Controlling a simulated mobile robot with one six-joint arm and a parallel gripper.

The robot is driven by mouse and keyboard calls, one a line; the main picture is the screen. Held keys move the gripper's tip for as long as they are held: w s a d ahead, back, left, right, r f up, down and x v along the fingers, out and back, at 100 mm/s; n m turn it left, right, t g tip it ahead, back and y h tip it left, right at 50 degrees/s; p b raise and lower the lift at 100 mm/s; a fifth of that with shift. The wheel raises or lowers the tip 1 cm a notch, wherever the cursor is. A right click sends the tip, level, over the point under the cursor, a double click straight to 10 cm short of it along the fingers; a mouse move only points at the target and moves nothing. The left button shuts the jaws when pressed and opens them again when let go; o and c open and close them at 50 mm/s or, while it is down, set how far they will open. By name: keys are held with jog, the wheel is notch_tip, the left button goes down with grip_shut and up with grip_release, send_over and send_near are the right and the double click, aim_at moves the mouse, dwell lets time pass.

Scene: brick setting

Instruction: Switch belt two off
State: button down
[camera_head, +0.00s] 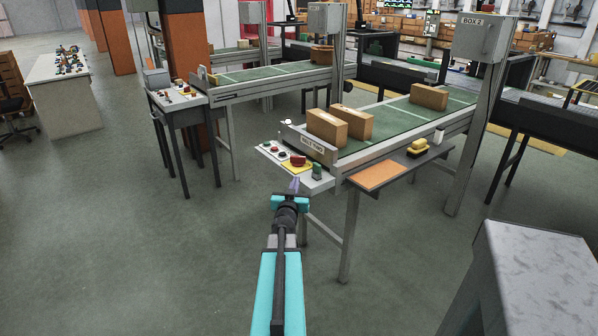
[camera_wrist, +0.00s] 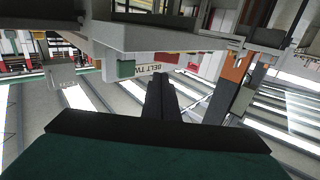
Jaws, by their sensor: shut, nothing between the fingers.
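Belt two (camera_head: 400,115) is a green conveyor with brown boxes on it and a BELT TWO label (camera_head: 313,147) at its near end. Its white control panel (camera_head: 318,185) sits below the label. The panel carries a large red button on a yellow base (camera_head: 298,161), smaller knobs (camera_head: 274,149) to its left, and a green block (camera_head: 317,172) to its right. My gripper (camera_head: 295,184) is shut and empty, near the panel's front edge; I cannot tell whether it touches. In the wrist view its fingers (camera_wrist: 161,88) are together below the panel's underside (camera_wrist: 150,38), with the label (camera_wrist: 152,70) behind.
An orange-topped side shelf (camera_head: 380,175) with yellow items stands right of the panel. Another belt (camera_head: 275,75) with its own panel (camera_head: 178,97) is at the back left. A grey cabinet (camera_head: 535,260) stands at the front right.

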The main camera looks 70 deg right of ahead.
jog(key=shift+d, duration=0.15)
jog(key=p, duration=0.1)
send_near(308, 168)
jog(key=shift+w+d+r, duration=0.45)
jog(key=shift+w+d, duration=0.3)
jog(key=shift+d, duration=0.4)
jog(key=shift+w+d+r, duration=0.5)
jog(key=shift+w+d, duration=0.2)
jog(key=shift+d, duration=0.45)
jog(key=shift+w+d+r, duration=0.45)
jog(key=shift+w+d, duration=0.3)
jog(key=shift+d, duration=0.45)
jog(key=shift+s+d, duration=0.35)
jog(key=shift+s, duration=0.15)
jog(key=shift+s+d, duration=0.2)
jog(key=shift+d, duration=0.05)
jog(key=shift+s+d, duration=0.35)
jog(key=shift+d, duration=0.65)
jog(key=shift+a, duration=0.15)
